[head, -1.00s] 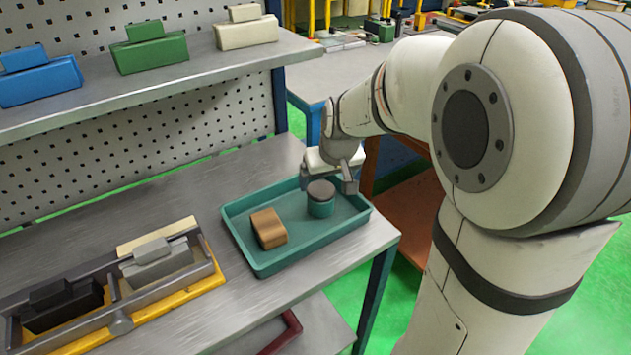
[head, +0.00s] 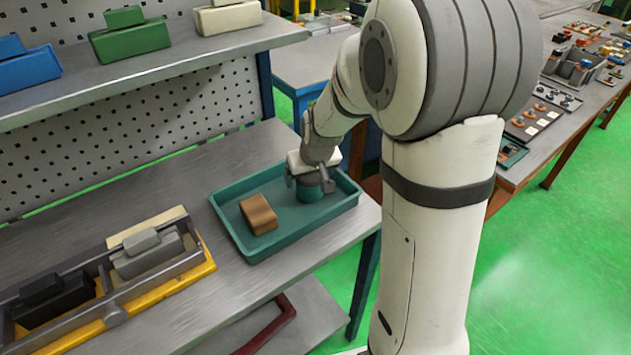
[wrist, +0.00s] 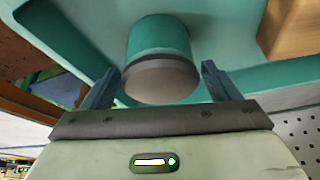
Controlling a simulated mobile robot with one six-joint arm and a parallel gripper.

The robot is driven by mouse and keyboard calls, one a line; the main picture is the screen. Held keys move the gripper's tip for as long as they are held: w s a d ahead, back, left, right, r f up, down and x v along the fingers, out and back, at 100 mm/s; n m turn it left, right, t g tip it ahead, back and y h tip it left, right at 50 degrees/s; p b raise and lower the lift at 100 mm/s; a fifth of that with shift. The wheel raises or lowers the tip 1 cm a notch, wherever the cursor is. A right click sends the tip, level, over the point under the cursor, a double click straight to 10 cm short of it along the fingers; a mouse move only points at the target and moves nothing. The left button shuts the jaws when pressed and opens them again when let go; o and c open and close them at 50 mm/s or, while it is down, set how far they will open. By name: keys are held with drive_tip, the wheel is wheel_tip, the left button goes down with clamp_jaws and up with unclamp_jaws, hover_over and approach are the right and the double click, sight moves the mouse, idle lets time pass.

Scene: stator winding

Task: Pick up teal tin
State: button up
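The teal tin (head: 310,193) stands in the teal tray (head: 240,240), near its back right. It has a grey-brown lid, and in the head view my gripper partly hides it. In the wrist view the tin (wrist: 158,42) lies between and just beyond my two fingers, its lid facing me. My gripper (wrist: 158,88) is open, with a visible gap between each finger and the lid. In the head view my gripper (head: 311,180) is right over the tin.
A brown wooden block (head: 259,214) lies in the tray left of the tin. A yellow-edged rack (head: 150,290) holds a grey and a black block. A shelf above carries blue, green (head: 130,38) and cream blocks. The bench between rack and tray is clear.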

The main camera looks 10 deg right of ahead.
drive_tip(key=c, duration=1.1)
drive_tip(key=shift+r, duration=0.1)
drive_tip(key=shift+c, duration=0.2)
